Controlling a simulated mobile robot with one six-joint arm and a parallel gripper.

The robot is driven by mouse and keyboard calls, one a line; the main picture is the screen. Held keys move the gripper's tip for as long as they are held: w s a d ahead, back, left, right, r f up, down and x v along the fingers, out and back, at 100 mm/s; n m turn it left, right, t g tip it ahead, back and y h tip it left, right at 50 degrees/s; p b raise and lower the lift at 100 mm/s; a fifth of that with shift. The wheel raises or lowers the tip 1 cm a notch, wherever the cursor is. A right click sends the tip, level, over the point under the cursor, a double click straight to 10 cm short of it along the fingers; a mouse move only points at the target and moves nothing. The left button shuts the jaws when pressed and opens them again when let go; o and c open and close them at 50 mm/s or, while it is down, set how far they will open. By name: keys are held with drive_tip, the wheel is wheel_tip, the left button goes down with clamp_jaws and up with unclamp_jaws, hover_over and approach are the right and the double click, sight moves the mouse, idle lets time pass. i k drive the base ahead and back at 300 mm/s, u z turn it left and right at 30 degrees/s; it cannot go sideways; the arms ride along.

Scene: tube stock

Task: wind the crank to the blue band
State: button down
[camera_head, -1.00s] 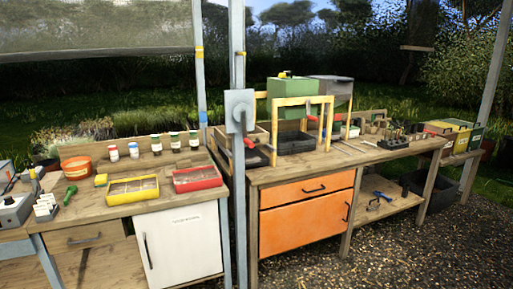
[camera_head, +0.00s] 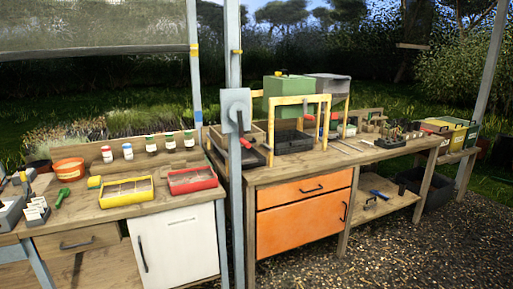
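The crank is a grey box (camera_head: 236,108) on a grey upright post, with a red handle (camera_head: 246,143) hanging at its lower right. The blue band (camera_head: 198,117) is on the thinner post to the left, a little lower than the top of the crank box. A yellow band (camera_head: 194,47) sits higher on that same post. A grey, see-through shade (camera_head: 95,27) hangs at the upper left, with its lower edge near the yellow band, well above the blue one. My gripper is not in view.
A left bench (camera_head: 90,222) holds red and yellow trays, jars and an orange pot (camera_head: 68,169). A right bench (camera_head: 300,172) with orange drawers (camera_head: 304,223) carries a yellow frame and a green box (camera_head: 288,92). Gravel (camera_head: 400,250) is open at the front right.

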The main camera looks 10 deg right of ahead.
sight(238, 111)
drive_tip(key=u, duration=0.05)
drive_tip(key=i, duration=0.95)
drive_tip(key=z, duration=0.15)
drive_tip(key=k, duration=0.9)
drive_tip(key=u, duration=0.15)
drive_tip(key=i, duration=0.6)
